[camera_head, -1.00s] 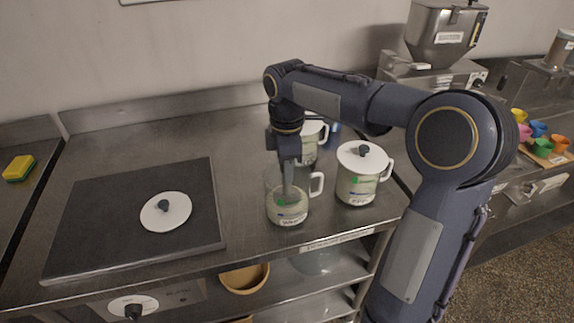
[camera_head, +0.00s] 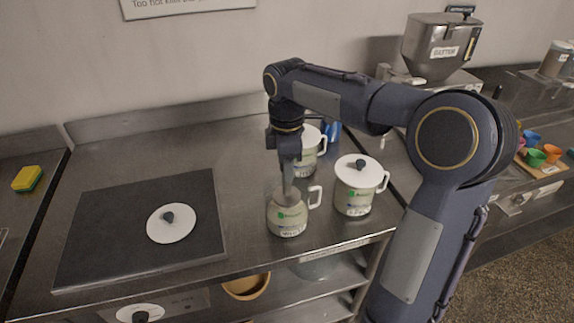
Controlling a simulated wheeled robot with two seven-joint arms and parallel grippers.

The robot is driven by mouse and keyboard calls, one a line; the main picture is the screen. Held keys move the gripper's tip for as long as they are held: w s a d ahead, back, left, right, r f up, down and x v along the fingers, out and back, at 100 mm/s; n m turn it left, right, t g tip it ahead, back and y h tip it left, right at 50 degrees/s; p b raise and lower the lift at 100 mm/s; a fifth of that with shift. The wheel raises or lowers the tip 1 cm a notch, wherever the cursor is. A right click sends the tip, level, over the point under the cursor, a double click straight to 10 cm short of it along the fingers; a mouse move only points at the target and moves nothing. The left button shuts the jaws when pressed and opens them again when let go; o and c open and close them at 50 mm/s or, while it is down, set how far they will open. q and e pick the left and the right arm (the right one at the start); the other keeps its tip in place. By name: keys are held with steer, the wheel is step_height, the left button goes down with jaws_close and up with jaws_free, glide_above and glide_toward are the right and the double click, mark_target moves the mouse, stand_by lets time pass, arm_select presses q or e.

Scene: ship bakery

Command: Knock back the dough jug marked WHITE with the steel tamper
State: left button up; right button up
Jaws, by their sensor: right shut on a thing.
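The open jug (camera_head: 287,222) stands upright near the front of the steel counter; its front label seems to read WHITE. My right gripper (camera_head: 289,172) is above this jug, pointing down, shut on the steel tamper (camera_head: 290,192). The tamper's lower end is down inside the jug and hidden by its wall. A white lid with a dark knob (camera_head: 171,223) lies on the dark mat to the left. My left gripper is not in view.
A lidded jug (camera_head: 354,192) stands just right of the open one, and another lidded jug (camera_head: 306,158) stands behind, partly covered by my arm. A dark mat (camera_head: 110,235) covers the left counter. A yellow-green sponge (camera_head: 27,178) lies far left.

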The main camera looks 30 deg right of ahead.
steer(key=shift+r+p, duration=2.65)
steer(key=shift+r, duration=0.45)
